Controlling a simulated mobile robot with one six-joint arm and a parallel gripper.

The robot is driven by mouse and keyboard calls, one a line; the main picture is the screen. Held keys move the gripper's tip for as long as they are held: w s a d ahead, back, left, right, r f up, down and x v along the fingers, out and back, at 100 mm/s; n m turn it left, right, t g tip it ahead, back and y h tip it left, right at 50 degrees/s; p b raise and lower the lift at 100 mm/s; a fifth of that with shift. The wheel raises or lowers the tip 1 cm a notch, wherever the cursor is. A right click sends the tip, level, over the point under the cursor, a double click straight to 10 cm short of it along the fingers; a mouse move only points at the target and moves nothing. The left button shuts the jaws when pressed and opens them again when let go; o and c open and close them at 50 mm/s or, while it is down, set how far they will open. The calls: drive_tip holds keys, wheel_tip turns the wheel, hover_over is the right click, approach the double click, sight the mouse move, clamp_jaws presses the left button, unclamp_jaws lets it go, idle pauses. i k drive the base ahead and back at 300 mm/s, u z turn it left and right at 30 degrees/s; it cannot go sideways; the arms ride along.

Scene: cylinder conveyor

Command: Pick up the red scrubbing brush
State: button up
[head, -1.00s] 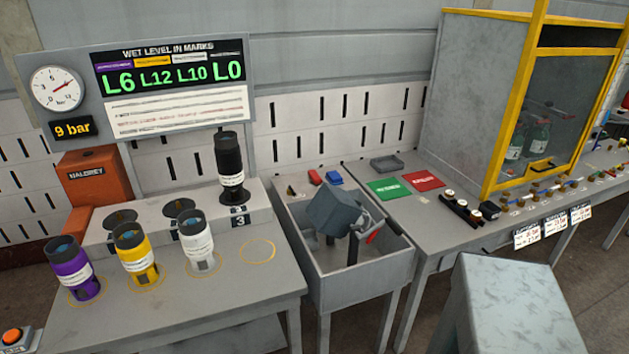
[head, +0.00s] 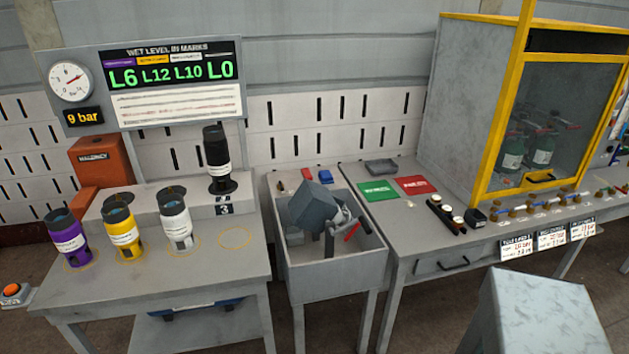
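A small red block-shaped item (head: 307,174) lies on the back ledge of the grey trough (head: 336,274), just left of a similar blue item (head: 325,176). It may be the red scrubbing brush, but its bristles are too small to make out. A second red piece, a thin bar (head: 352,231), shows inside the trough at the right of a tilted grey device (head: 308,203). I cannot tell whether this bar is a handle or a part of the device.
The left bench (head: 215,262) bears purple (head: 70,242), yellow (head: 124,236) and white (head: 176,226) cylinders; a black one (head: 217,160) stands behind them. Right of the trough, a bench holds green (head: 378,191) and red (head: 416,185) mats and a yellow-framed cabinet (head: 497,150).

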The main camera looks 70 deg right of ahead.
sight(305, 173)
drive_tip(key=u, duration=0.1)
drive_tip(key=k, duration=0.8)
drive_tip(key=z, duration=1.45)
drive_tip(key=i, duration=0.95)
drive_tip(key=z, duration=0.05)
drive_tip(key=k, duration=0.35)
drive_tip(key=z, duration=0.05)
